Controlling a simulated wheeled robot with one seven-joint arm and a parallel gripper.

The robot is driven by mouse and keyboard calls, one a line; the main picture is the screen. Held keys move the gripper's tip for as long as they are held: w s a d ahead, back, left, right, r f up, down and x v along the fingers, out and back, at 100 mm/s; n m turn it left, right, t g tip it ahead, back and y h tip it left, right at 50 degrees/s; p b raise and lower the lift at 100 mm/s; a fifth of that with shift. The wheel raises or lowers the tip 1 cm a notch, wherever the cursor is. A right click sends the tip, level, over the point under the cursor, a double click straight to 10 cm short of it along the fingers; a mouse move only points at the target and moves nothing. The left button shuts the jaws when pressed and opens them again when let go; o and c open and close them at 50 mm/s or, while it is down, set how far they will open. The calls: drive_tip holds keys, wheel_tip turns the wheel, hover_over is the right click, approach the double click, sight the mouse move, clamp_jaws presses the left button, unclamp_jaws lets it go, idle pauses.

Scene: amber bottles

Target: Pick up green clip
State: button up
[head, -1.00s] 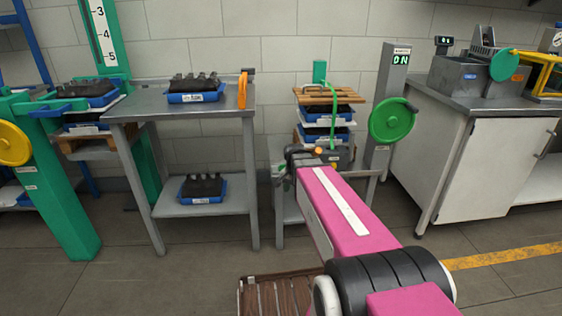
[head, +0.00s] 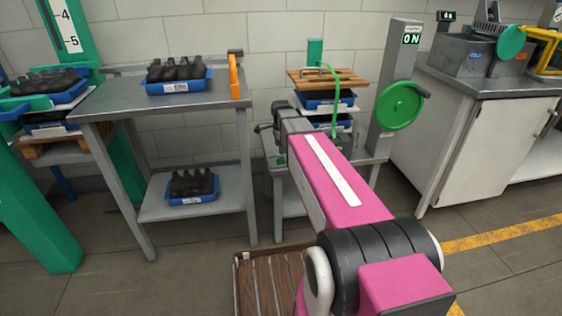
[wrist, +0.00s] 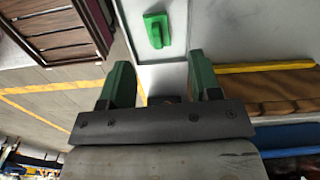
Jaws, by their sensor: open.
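A small green piece with a raised middle, which looks like the green clip (wrist: 157,30), lies on a pale grey surface at the top centre of the wrist view. My gripper (wrist: 161,68) has two green fingers spread apart with nothing between them. The clip shows beyond the fingertips, roughly in line with the gap, and apart from them. In the head view my pink arm reaches toward the small stand, and a bit of green finger (head: 282,161) shows beside its end. I cannot make out the clip in the head view; my arm covers part of that stand.
Right of the gripper in the wrist view are a brown board with a yellow edge (wrist: 262,68) and a blue tray (wrist: 290,140). In the head view a strapped stack with a wooden top (head: 312,78) stands by a green wheel (head: 399,106). A metal table (head: 118,100) is left.

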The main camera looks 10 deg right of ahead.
sight(280, 158)
drive_tip(key=shift+s+a+f, duration=0.1)
drive_tip(key=shift+a+f, duration=0.05)
drive_tip(key=shift+f, duration=1.45)
drive_tip(key=shift+a+f, duration=0.1)
drive_tip(key=shift+f, duration=1.5)
drive_tip(key=shift+c, duration=0.3)
drive_tip(key=c, duration=0.9)
